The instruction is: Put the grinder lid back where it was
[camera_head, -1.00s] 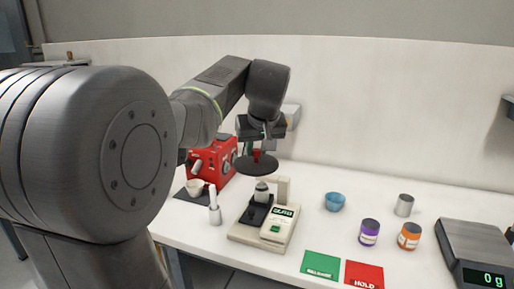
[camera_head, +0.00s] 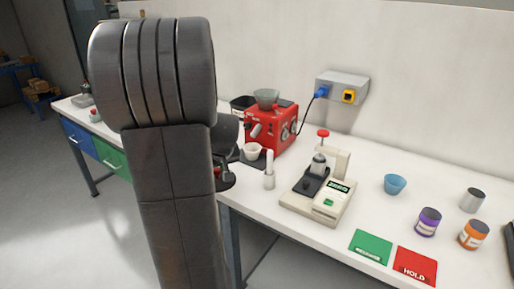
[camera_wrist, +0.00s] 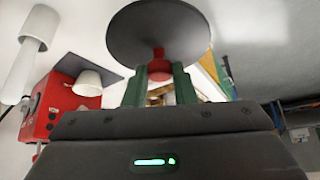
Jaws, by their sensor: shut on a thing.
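The lid (camera_wrist: 158,32) is a dark round disc with a red knob. My gripper (camera_wrist: 158,75) is shut on the red knob, with its green fingers on both sides. In the head view, only part of the lid (camera_head: 226,183) shows past my arm, left of the white cup and by the bench's front edge. My gripper is mostly hidden there. The red machine (camera_head: 276,130), likely the grinder, stands at the back of the bench with an open grey hopper (camera_head: 266,97) on top. It also shows in the wrist view (camera_wrist: 42,112).
A white cup (camera_head: 252,151) stands on a dark mat before the red machine. A white bottle-like piece (camera_head: 269,172) and a beige device (camera_head: 300,206) with a red-knobbed post stand to the right. A wall box (camera_head: 342,88) has a blue plug and cable running to the machine.

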